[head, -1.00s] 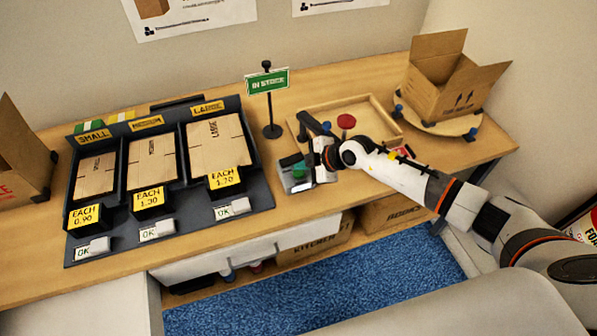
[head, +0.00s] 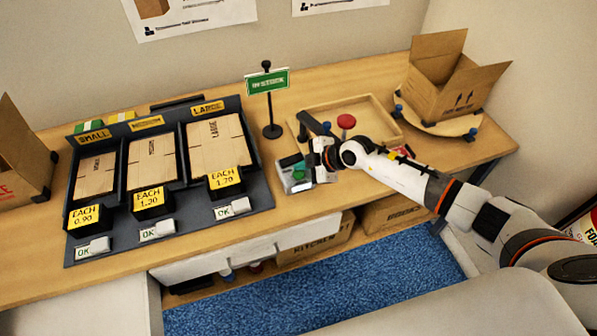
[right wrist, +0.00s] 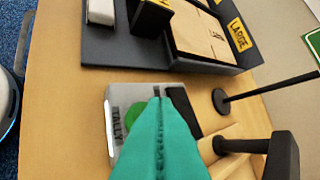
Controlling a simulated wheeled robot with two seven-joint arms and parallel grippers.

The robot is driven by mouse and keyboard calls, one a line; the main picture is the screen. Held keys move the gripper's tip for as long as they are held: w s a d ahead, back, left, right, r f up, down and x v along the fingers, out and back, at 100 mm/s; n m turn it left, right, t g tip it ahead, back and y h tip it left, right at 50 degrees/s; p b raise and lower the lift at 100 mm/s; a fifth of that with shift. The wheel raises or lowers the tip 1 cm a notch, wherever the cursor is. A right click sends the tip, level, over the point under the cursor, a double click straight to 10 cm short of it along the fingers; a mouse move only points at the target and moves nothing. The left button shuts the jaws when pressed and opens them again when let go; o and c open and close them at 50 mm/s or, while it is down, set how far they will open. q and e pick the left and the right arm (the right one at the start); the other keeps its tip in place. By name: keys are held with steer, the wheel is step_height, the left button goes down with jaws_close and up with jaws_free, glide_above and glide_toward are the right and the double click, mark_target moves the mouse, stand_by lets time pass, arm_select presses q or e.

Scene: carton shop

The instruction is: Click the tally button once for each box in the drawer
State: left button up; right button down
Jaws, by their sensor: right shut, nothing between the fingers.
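The grey tally device (head: 296,185) stands on the counter, left of my right gripper (head: 306,168). In the right wrist view the tally device (right wrist: 113,100) shows its TALLY label and part of a green button (right wrist: 124,112). The teal fingers of my right gripper (right wrist: 158,102) are shut and empty, over the device and covering part of the button. I cannot tell whether the tips touch it. The white drawer (head: 245,250) is under the counter; no boxes inside it can be made out. My left gripper is out of view.
A black rack (head: 250,197) with flat cartons in three bays stands left. A green sign (head: 267,81) on a post is behind the device. A wooden tray (head: 384,113) and an open carton (head: 445,88) on a round stand (head: 462,125) lie right.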

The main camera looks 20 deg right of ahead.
mark_target(302, 175)
steer(key=shift+f, duration=0.15)
steer(key=shift+f, duration=0.25)
steer(key=shift+f, duration=0.55)
stand_by(0.8)
steer(key=shift+r+p, duration=1)
steer(key=shift+p, duration=0.4)
step_height(302, 175, up, 5)
steer(key=p, duration=0.6)
